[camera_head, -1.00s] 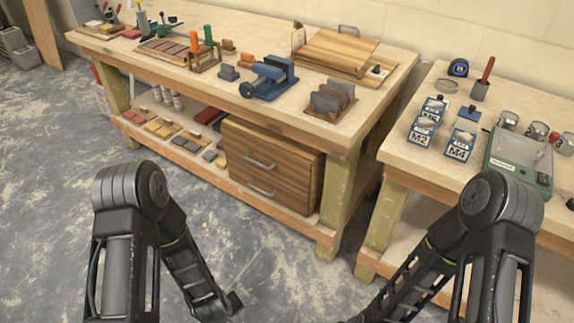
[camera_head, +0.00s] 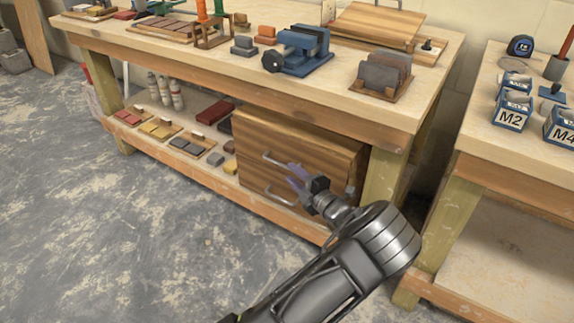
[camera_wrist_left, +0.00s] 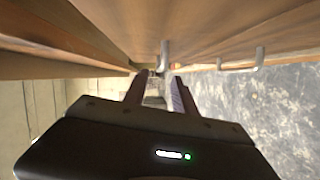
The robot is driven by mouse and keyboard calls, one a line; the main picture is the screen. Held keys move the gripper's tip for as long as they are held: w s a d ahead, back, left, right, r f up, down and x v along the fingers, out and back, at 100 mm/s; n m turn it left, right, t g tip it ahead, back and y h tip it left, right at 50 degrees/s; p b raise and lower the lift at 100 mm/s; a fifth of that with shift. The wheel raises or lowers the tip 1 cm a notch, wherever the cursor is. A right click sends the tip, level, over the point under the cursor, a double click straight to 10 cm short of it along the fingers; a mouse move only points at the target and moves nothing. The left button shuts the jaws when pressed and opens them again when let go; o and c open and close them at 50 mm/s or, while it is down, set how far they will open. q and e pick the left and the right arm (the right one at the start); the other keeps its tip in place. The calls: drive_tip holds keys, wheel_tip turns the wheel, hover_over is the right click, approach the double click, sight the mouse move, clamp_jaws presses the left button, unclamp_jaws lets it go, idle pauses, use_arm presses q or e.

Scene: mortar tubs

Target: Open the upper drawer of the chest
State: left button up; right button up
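The wooden chest (camera_head: 330,158) stands on the bench's lower shelf, with two drawers that look shut. The upper drawer's bar handle (camera_head: 277,160) is at the upper left of its front, and the lower handle (camera_head: 281,195) is below it. My left gripper (camera_head: 291,174) is at the chest front, close to the upper handle. In the left wrist view its fingers (camera_wrist_left: 157,80) are apart, with one handle (camera_wrist_left: 164,56) just ahead of the gap and the other handle (camera_wrist_left: 258,58) to the right. I cannot tell whether a finger touches the handle. My right gripper is out of view.
The workbench top (camera_head: 215,60) overhangs the chest, and a wooden leg (camera_head: 385,180) stands right of it. The floor (camera_head: 130,220) in front is clear.

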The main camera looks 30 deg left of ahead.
sight(279, 164)
use_arm(q)
drive_tip(key=shift+a, duration=0.1)
drive_tip(key=b+x, duration=0.1)
drive_tip(key=x, duration=0.6)
drive_tip(key=shift+s+f+b, duration=0.1)
drive_tip(key=shift+b, duration=0.2)
drive_tip(key=shift+w+a, duration=0.2)
drive_tip(key=shift+a, duration=0.2)
drive_tip(key=shift+c, duration=0.4)
clamp_jaws()
idle(0.4)
